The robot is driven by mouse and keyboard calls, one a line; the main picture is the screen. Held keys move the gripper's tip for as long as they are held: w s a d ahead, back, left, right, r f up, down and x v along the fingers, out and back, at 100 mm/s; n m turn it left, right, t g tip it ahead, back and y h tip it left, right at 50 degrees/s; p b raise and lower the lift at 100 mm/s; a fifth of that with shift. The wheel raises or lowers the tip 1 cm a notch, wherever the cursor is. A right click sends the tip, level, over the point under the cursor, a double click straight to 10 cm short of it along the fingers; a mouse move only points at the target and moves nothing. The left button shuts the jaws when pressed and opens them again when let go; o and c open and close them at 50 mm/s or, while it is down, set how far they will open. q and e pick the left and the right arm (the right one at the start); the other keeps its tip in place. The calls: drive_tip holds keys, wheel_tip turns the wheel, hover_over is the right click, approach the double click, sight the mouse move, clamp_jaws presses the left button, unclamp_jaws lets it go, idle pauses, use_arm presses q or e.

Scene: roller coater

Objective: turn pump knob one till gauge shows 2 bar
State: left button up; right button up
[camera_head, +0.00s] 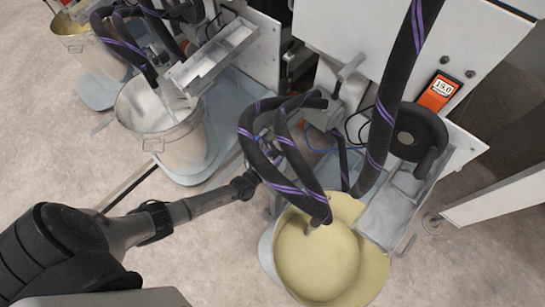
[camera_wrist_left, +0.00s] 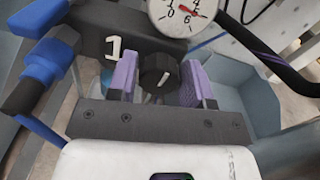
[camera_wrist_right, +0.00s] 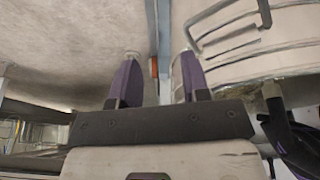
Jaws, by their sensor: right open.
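The black pump knob (camera_wrist_left: 154,80) is in the middle of the left wrist view, with a white pointer mark on its face. A white figure 1 (camera_wrist_left: 115,48) stands to its left. My left gripper (camera_wrist_left: 161,76) has its purple fingers on either side of the knob, apart from each other; no firm contact is clear. The round white gauge (camera_wrist_left: 178,20) is cut off at the top of that view. Its red needle shows, but its exact reading is unclear. In the head view hoses hide the knob and my left fingertips. My right gripper (camera_wrist_right: 158,78) is open and empty.
Black hoses (camera_head: 402,85) with purple stripes loop above a bucket of pale yellow liquid (camera_head: 317,262). Another bucket (camera_head: 165,135) stands to the left. An orange display (camera_head: 440,91) seems to read 19.0. A blue valve part (camera_wrist_left: 40,62) lies left of my left fingers.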

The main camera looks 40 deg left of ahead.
use_arm(q)
drive_tip(key=c, duration=0.5)
